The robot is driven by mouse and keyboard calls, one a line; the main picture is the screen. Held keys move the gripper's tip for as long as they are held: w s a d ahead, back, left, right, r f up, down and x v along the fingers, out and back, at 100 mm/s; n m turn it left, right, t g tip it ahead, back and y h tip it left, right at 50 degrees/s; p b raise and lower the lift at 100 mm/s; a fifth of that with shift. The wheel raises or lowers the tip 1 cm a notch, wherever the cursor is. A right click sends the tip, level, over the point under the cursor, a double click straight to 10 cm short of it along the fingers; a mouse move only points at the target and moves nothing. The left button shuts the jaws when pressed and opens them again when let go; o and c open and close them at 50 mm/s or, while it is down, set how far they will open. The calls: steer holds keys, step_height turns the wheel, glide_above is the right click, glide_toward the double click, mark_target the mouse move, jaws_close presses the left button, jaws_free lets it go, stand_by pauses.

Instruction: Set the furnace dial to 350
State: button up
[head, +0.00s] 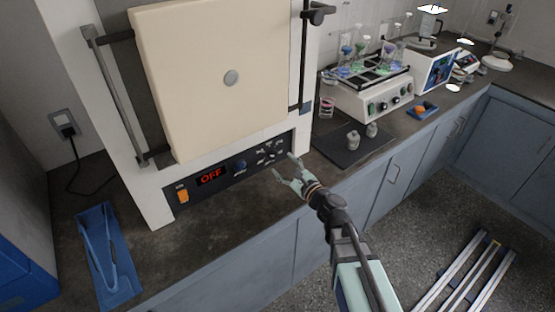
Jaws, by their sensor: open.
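The furnace (215,70) stands at the left of the counter with its cream door shut. Its black front panel carries an orange switch (183,195), a red display (211,176) reading OFF, a dark blue round dial (240,165) and a cluster of small buttons or marks (270,152). The dial's markings are too small to read. My gripper (283,164) is open and empty, in front of the panel's right end, to the right of the dial. It is apart from the dial. Whether a fingertip touches the panel, I cannot tell.
A blue tray holding tongs (108,258) lies on the counter at the left. A dark mat (352,150) with small grey weights lies right of the furnace. Behind it stands a shaker with flasks (372,97). The counter strip before the panel is clear.

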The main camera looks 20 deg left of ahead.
steer(key=v, duration=0.6)
steer(key=shift+d, duration=0.1)
